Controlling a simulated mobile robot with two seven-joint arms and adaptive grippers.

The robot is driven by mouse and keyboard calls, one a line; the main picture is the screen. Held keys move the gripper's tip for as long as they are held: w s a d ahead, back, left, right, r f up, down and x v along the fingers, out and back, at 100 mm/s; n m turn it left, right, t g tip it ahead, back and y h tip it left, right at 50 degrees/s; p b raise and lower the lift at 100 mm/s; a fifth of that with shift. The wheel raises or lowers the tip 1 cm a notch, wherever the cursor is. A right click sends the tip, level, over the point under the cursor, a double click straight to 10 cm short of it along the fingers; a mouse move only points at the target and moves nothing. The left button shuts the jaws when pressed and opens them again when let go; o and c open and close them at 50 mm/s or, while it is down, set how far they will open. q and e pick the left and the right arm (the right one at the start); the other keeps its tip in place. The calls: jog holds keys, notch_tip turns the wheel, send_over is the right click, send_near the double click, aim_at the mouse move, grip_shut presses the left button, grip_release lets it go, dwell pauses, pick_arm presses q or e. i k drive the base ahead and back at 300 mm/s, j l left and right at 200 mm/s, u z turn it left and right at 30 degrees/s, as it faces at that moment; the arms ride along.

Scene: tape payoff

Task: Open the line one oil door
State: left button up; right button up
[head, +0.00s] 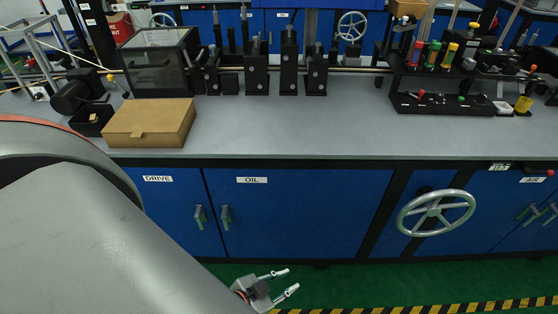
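The blue oil door (300,213), labelled OIL, is in the front of the bench below the worktop and looks shut. Its grey handle (226,217) is at the door's left edge, beside the handle of the drive door (163,200). My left gripper (290,281) is low at the bottom centre, below the oil door's lower edge in the picture. Its two fingers point right and stand apart, with nothing between them. My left arm covers the lower left of the view. My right gripper is not in view.
A cardboard box (150,122) lies on the worktop (330,130) near its front edge. A large handwheel (436,212) sticks out of the front, right of the oil door. The green floor is clear up to a yellow-black stripe (440,309).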

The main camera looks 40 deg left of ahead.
aim_at(294, 214)
jog(key=u, duration=0.9)
